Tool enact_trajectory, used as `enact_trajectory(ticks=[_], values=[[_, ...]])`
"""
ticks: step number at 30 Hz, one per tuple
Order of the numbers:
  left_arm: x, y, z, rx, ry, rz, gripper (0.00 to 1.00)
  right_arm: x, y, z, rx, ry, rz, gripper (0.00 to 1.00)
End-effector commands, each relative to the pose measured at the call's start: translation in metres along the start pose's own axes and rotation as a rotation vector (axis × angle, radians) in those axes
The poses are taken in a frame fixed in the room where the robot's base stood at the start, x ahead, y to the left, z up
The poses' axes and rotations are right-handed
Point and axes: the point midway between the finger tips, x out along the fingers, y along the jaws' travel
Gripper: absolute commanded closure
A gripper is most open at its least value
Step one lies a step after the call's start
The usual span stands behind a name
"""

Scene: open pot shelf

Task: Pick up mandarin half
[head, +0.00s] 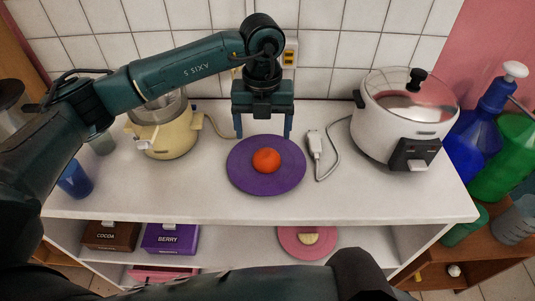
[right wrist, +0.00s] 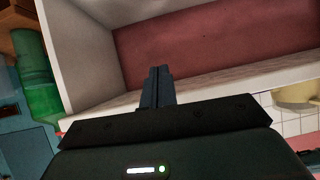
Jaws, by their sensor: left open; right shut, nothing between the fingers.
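An orange mandarin half (head: 266,160) rests on a round purple plate (head: 242,178) on the white counter, in the head view. My left gripper (head: 264,135) is open and points down over the back part of the plate, just behind the mandarin half. Its two fingers stand apart with the fruit a little in front of them; I cannot tell their exact height. My right gripper (right wrist: 158,72) shows in the right wrist view, shut and empty. The mandarin half is not in that view.
A yellow appliance (head: 165,137) stands left of the plate. A white plug with cable (head: 315,145) lies right of it, near a white rice cooker (head: 385,112). Blue and green bottles (head: 480,130) stand at far right. The lower shelf holds boxes (head: 170,239) and a pink plate (head: 290,248).

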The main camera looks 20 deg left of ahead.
Motion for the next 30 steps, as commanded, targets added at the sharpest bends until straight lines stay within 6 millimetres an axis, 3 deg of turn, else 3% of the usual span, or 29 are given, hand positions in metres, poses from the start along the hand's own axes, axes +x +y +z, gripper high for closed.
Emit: enact_trajectory(ticks=[3, 11, 19, 28, 30], values=[[0.018, 0.0, 0.0, -0.001, 0.003, 0.0, 0.21, -0.002, -0.001, 0.002, 0.01, -0.009, 0.003, 1.0], [0.038, -0.002, 0.0, 0.002, 0.004, 0.0, 0.21, -0.004, 0.002, 0.006, 0.012, -0.028, 0.011, 1.0], [0.076, -0.006, 0.002, 0.002, 0.003, -0.001, 0.21, -0.006, 0.006, 0.006, 0.011, -0.044, 0.02, 1.0], [0.081, -0.006, 0.002, 0.003, 0.001, -0.002, 0.21, -0.004, 0.007, 0.005, 0.009, -0.04, 0.023, 1.0], [0.081, -0.006, 0.002, 0.003, 0.001, -0.003, 0.26, -0.004, 0.008, 0.004, 0.008, -0.039, 0.023, 1.0]])
